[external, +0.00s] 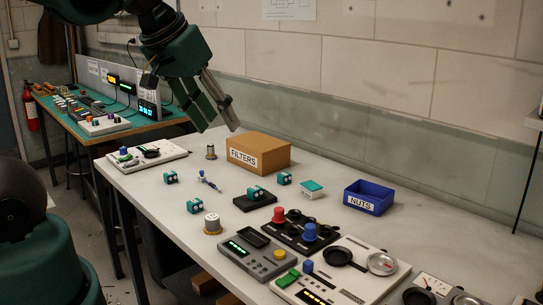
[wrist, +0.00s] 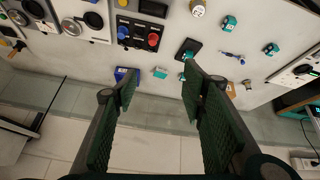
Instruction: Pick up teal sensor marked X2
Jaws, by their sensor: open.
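Several small teal sensors with white faces stand on the grey bench; no X2 mark is legible. One teal sensor (external: 171,177) is at the left, a second sensor (external: 193,206) is nearer the front, a third sensor (external: 255,192) sits on a black pad (external: 262,203), and a fourth sensor (external: 284,178) is behind the pad. The wrist view shows teal sensors at the top right (wrist: 229,22) and farther right (wrist: 271,48). My gripper (external: 218,120) is open and empty, high above the bench near the cardboard box. Its fingers (wrist: 160,82) are spread in the wrist view.
A cardboard FILTERS box (external: 262,148) stands by the wall, with a blue NUTS bin (external: 368,197) to its right. A teal-topped white block (external: 312,187) and a blue-tipped tool (external: 208,181) lie among the sensors. Control panels (external: 255,252) crowd the front right.

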